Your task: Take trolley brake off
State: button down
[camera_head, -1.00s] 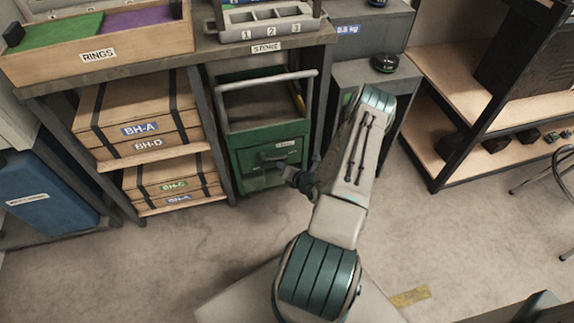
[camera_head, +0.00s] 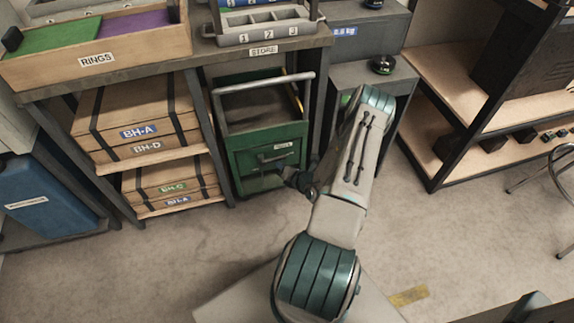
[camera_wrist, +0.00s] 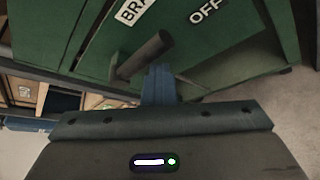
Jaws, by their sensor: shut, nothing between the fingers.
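The green trolley (camera_head: 262,130) stands under the bench in the head view, with a dark bar handle (camera_head: 276,156) on its front. In the wrist view, its green front (camera_wrist: 215,60) fills the upper part, with partly cut-off labels reading "BRA" (camera_wrist: 135,8) and "OFF" (camera_wrist: 206,12). A dark round lever (camera_wrist: 146,54) sticks out below the labels. My gripper (camera_wrist: 160,72) is shut and empty, its blue fingers just beside and below the lever. Whether they touch it I cannot tell. In the head view my gripper is low at the trolley's front, partly hidden by my arm.
Shelves with wooden boxes (camera_head: 135,120) stand left of the trolley, and a bench leg (camera_head: 209,130) lies between. A grey cabinet (camera_head: 372,75) is to the right. The bench top (camera_head: 262,50) overhangs the trolley. The floor in front (camera_head: 150,250) is clear.

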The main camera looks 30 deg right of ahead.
notch_tip(320, 180, down, 4)
jog(key=s+b, duration=0.1)
jog(key=b, duration=0.2)
jog(key=s+a+r+p, duration=0.3)
jog(key=s+r, duration=0.2)
jog(key=s, duration=0.3)
jog(key=shift+p, duration=0.3)
jog(key=shift+r, duration=0.15)
